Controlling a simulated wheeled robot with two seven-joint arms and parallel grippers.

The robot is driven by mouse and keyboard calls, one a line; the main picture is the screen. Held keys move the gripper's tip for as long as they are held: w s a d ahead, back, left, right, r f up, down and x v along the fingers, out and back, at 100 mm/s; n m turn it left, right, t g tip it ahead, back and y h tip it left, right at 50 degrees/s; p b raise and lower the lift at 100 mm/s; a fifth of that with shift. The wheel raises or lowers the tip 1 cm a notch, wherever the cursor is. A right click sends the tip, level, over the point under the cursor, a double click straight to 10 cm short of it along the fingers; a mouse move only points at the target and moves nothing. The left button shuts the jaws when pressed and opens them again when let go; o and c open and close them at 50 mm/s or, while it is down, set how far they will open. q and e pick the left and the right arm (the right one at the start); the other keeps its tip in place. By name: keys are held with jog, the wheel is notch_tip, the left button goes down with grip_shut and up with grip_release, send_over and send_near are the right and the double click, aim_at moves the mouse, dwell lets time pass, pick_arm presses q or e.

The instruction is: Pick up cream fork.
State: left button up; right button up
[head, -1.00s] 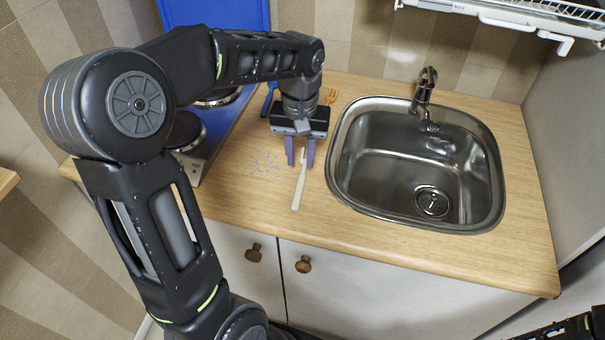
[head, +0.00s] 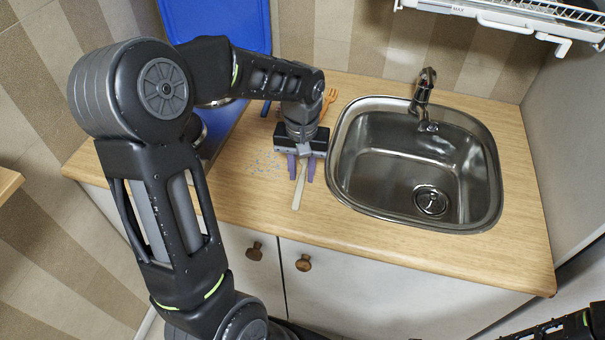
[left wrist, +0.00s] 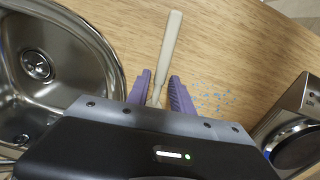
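The cream fork (head: 299,192) lies on the wooden counter, left of the sink. Its handle points to the counter's front edge, and its far end is hidden under my left gripper. My left gripper (head: 301,179) points down over it, with its purple fingers apart on either side of the fork. In the left wrist view the cream handle (left wrist: 171,42) runs out from between the open fingers (left wrist: 160,77), with a gap visible on each side. I cannot tell whether the fingertips touch the counter. My right gripper is out of view.
The steel sink (head: 415,165) with its tap (head: 424,95) is close on the right. An orange slotted utensil (head: 329,98) lies behind the gripper. The hob (left wrist: 296,134) and a raised blue panel (head: 222,25) are left. Blue specks (head: 264,163) mark the counter.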

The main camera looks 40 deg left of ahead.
aim_at(302, 177)
pick_arm(q)
jog(key=shift+c, duration=0.5)
grip_shut()
jog(key=shift+r, duration=0.1)
notch_tip(302, 177, up, 10)
jog(key=b, duration=0.1)
dwell(0.4)
dwell(0.6)
